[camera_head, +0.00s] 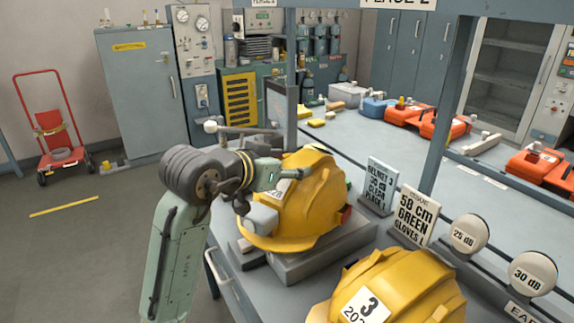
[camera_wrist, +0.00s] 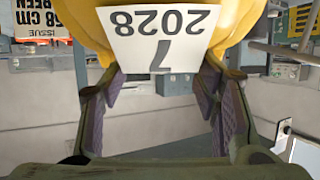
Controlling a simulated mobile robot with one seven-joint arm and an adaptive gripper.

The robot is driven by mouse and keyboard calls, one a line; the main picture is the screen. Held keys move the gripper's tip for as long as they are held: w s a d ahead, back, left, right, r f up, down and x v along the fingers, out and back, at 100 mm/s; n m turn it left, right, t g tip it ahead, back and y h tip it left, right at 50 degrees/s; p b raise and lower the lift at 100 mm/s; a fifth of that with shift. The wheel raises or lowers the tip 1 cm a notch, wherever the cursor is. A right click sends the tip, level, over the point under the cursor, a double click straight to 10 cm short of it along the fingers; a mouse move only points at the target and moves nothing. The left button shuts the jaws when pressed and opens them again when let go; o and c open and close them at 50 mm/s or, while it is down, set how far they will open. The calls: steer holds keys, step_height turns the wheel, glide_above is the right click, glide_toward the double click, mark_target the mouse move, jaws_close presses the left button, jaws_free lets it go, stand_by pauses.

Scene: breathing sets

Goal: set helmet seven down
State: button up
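Helmet seven is a yellow hard hat (camera_head: 312,205) at the centre of the head view, over a low grey block (camera_head: 325,258) on the bench; I cannot tell whether it rests fully on it. Its white label (camera_wrist: 160,38) reads 7 and 2028, upside down in the wrist view. In the head view my gripper (camera_head: 268,196) covers part of this label. The helmet's far side is hidden.
Another yellow helmet, labelled 3 (camera_head: 395,290), stands close in front at the right. Signs (camera_head: 379,186) and round 25 dB (camera_head: 469,233) and 30 dB (camera_head: 532,273) discs line the bench behind. A blue-grey post (camera_head: 447,105) rises nearby. Open floor lies left.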

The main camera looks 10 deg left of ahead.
steer(key=shift+o, duration=1.3)
